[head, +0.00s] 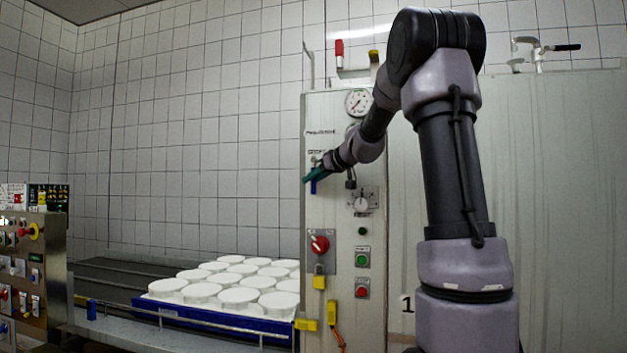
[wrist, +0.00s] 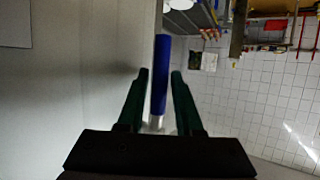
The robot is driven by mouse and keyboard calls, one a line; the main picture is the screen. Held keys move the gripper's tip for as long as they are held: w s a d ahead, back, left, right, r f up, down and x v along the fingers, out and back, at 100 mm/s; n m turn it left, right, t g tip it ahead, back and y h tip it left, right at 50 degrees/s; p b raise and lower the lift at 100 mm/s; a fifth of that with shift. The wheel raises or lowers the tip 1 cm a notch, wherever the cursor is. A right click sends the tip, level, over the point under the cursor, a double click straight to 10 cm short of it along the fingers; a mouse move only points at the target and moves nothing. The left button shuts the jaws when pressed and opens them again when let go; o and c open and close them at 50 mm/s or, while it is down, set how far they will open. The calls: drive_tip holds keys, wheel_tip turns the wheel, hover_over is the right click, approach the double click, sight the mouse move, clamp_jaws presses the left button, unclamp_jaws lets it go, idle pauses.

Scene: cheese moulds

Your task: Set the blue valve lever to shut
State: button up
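The blue valve lever (head: 313,187) is at the upper left of the pale cabinet front in the head view, its handle pointing down. In the wrist view the lever (wrist: 161,70) is a blue bar with a silvery stem at its lower end. My gripper (head: 308,178) is at the lever, its dark green fingers partly covering it. In the wrist view my gripper (wrist: 160,76) has one finger on each side of the lever. The fingers are apart, with a gap at the left finger; the right finger is very close, and I cannot tell whether it touches.
The cabinet front carries a pressure gauge (head: 358,102), a red rotary switch (head: 319,244), a green button (head: 363,259) and a yellow padlock (head: 319,277). A blue tray (head: 215,320) of white moulds sits on the conveyor at left. A control box (head: 40,270) stands far left.

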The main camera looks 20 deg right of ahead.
drive_tip(key=v, duration=1)
drive_tip(key=shift+s+d+r, duration=0.15)
drive_tip(key=shift+s+d, duration=0.05)
drive_tip(key=shift+s, duration=0.1)
drive_tip(key=s+a+f+m+g, duration=0.2)
drive_tip(key=s+a+f, duration=0.25)
drive_tip(key=s, duration=0.45)
drive_tip(key=s+a+f+m+g, duration=0.2)
drive_tip(key=s+a+f, duration=0.2)
drive_tip(key=s+a, duration=0.3)
drive_tip(key=s+d+f+m+g+h, duration=0.1)
drive_tip(key=s+f+m+h, duration=0.2)
drive_tip(key=s+f, duration=0.6)
drive_tip(key=s+m, duration=0.1)
drive_tip(key=s, duration=0.3)
drive_tip(key=shift+f+m, duration=0.3)
drive_tip(key=shift+s+d, duration=0.1)
